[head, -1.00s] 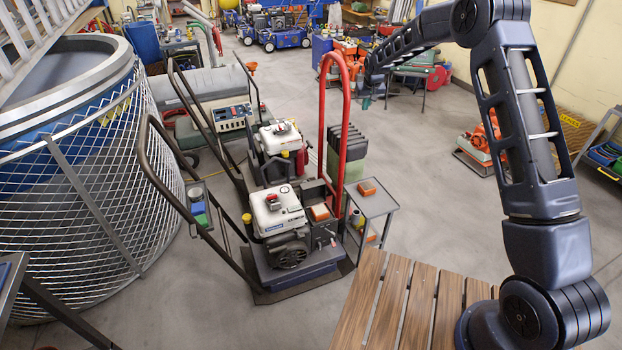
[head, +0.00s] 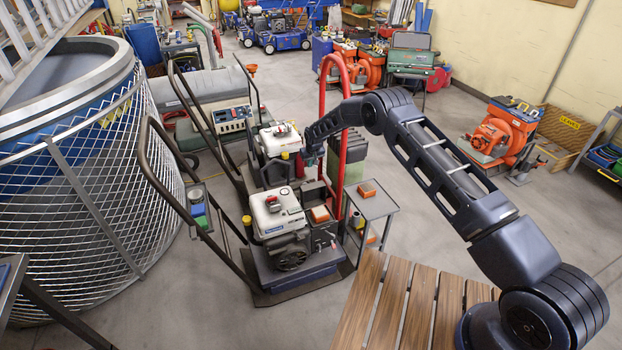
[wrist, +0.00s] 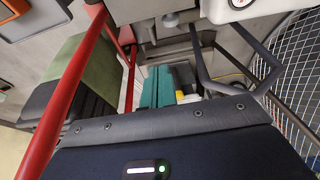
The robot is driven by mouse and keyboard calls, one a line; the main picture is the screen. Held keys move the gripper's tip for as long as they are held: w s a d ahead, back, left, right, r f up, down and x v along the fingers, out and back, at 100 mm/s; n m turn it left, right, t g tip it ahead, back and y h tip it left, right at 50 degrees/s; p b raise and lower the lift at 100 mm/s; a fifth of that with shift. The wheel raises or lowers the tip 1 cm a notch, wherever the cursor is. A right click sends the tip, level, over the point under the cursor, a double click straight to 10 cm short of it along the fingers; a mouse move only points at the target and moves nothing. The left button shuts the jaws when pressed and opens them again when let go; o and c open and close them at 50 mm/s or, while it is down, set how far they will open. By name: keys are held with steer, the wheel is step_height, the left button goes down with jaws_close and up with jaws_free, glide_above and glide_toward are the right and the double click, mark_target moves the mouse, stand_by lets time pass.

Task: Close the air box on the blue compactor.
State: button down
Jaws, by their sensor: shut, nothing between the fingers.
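The blue compactor (head: 298,283) stands in front, with a white-topped engine (head: 277,212) on its blue base. Its dark air box (head: 314,190) sits on the right side of the engine, inside the red hoop. An orange block (head: 320,214) shows at the box, with a dark upright panel behind it that looks like a raised lid. My gripper (head: 309,158) is above and behind the air box, beside the red hoop, apart from the box. In the wrist view its teal fingers (wrist: 157,85) are together and empty. I cannot make out the lid there.
The red hoop (head: 322,110) rises close beside my arm and also crosses the wrist view (wrist: 75,85). A small grey trolley (head: 374,205) with an orange block stands right of the compactor. A second white-topped machine (head: 279,140) is behind.

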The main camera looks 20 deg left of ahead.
step_height(320, 180, down, 10)
steer(key=shift+s+d+r, duration=0.25)
steer(key=shift+s+d, duration=0.1)
steer(key=shift+s, duration=0.05)
stand_by(1.1)
steer(key=shift+s+d+r, duration=0.1)
stand_by(0.4)
steer(key=shift+s+d, duration=0.15)
